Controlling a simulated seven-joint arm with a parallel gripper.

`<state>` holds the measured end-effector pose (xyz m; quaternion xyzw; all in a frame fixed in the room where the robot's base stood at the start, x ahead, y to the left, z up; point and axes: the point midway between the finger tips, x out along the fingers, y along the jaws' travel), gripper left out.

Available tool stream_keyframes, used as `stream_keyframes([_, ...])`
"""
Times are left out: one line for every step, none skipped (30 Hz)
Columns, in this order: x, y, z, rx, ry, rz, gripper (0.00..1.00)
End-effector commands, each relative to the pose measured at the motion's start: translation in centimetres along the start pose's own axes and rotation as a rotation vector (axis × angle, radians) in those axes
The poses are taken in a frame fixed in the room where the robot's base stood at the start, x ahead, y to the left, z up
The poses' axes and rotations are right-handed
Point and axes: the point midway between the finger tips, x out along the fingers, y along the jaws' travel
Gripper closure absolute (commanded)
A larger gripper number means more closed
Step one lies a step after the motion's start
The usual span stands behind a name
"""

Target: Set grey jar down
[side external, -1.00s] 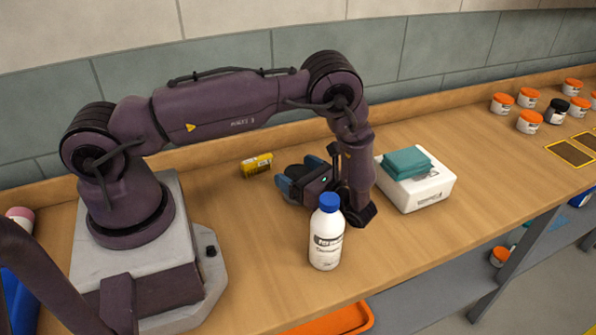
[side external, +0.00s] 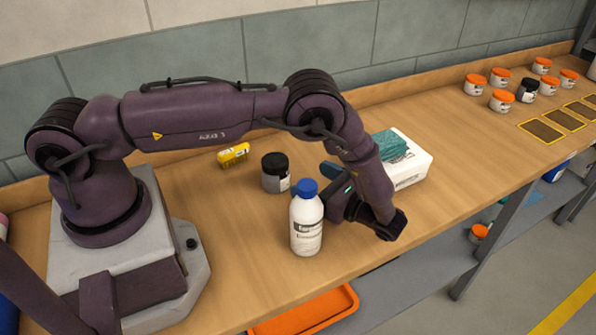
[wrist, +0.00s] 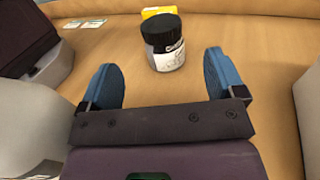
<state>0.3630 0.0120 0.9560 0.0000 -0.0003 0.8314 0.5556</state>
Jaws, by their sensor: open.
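The grey jar (side external: 276,178) with a black lid stands upright on the wooden bench, behind and left of the white bottle. In the wrist view the grey jar (wrist: 166,48) stands ahead of my gripper (wrist: 163,82), between the lines of its two blue fingers but beyond their tips. My gripper is open and empty. In the side view my gripper (side external: 328,180) is to the right of the jar, partly hidden behind the bottle.
A white bottle with a blue cap (side external: 307,225) stands close to my gripper. A yellow box (side external: 233,155) lies behind the jar. A white box (side external: 415,170) with teal cloths (side external: 390,146) sits to the right. Several orange-lidded jars (side external: 502,101) stand farther right.

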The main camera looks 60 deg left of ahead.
Motion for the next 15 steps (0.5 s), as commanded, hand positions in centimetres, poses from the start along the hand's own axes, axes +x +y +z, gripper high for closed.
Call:
stream_keyframes([-0.4,0.0,0.0,0.000,0.000,0.000,0.12])
stream_keyframes([-0.6,0.1,0.0,0.001,0.000,0.000,0.12])
stream_keyframes([-0.8,0.1,0.0,0.001,0.000,0.000,0.12])
stream_keyframes([-0.8,0.1,0.0,0.001,0.001,0.000,0.12])
stream_keyframes([-0.9,0.0,0.0,0.001,0.002,0.001,0.12])
stream_keyframes([-0.9,0.0,0.1,-0.001,0.005,0.002,0.12])
stream_keyframes([-0.9,0.0,0.3,-0.004,0.011,0.005,0.12])
stream_keyframes([-0.9,-0.1,0.6,-0.008,0.019,0.009,0.12])
stream_keyframes([-0.9,-0.2,1.1,-0.016,0.036,0.017,0.12])
stream_keyframes([-0.9,-0.3,1.5,-0.024,0.054,0.024,0.12])
stream_keyframes([-0.9,-0.4,2.1,-0.033,0.076,0.034,0.12])
stream_keyframes([-0.9,-0.6,3.1,-0.049,0.110,0.050,0.12])
stream_keyframes([-0.9,-0.7,3.9,-0.063,0.141,0.063,0.12])
stream_keyframes([-0.9,-0.8,4.8,-0.080,0.176,0.079,0.12])
stream_keyframes([-0.8,-0.8,6.2,-0.106,0.228,0.102,0.12])
